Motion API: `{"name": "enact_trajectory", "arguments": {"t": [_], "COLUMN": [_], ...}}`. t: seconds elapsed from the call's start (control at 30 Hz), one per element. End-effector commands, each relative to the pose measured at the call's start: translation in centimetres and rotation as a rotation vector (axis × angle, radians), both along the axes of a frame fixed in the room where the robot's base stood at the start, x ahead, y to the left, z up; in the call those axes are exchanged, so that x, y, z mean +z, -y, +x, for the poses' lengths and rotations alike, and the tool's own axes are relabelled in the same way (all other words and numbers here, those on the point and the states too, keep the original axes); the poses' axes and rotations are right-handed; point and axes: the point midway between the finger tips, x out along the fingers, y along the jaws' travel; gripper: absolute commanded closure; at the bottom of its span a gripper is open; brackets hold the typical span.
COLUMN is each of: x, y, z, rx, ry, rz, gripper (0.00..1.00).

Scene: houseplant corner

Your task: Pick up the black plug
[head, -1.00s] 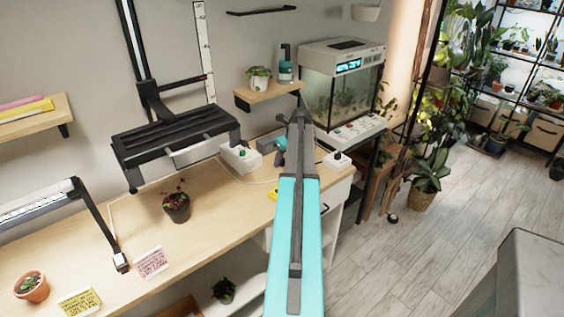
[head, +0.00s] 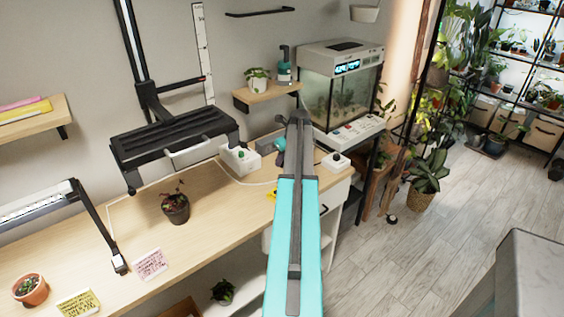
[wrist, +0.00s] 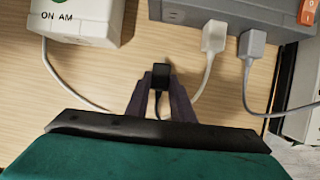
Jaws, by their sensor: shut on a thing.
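The black plug (wrist: 161,74) is between the fingertips of my gripper (wrist: 160,88) in the wrist view. The gripper is shut on it. A thin dark cable hangs from the plug and runs down between the fingers. The plug appears in front of a grey power strip (wrist: 240,14), apart from it, over the wooden bench top (wrist: 95,75). In the head view my arm hides the plug and fingertips.
A white plug (wrist: 213,38) and a grey plug (wrist: 252,45) sit at the strip's near side, with cables trailing. A white box with a green knob (wrist: 92,22) stands left. A potted plant (head: 175,208) stands on the bench; the bench's middle is mostly clear.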

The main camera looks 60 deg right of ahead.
Motion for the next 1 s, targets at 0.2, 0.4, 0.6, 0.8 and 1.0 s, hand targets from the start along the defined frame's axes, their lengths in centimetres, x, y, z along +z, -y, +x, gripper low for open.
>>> {"name": "enact_trajectory", "arguments": {"t": [0.2, 0.4, 0.6, 0.8, 1.0], "x": [0.8, 2.7, 3.6, 4.0, 4.5], "y": [0.1, 0.1, 0.2, 0.5, 0.9], "z": [0.0, 0.0, -3.3, -7.9, -12.0], "rx": [0.000, -0.001, -0.004, -0.004, -0.004], "ry": [0.001, 0.001, 0.000, 0.001, 0.000], "rz": [-0.001, -0.002, 0.000, 0.000, 0.000], "gripper": [1.00, 1.00, 1.00, 1.00, 1.00]}}
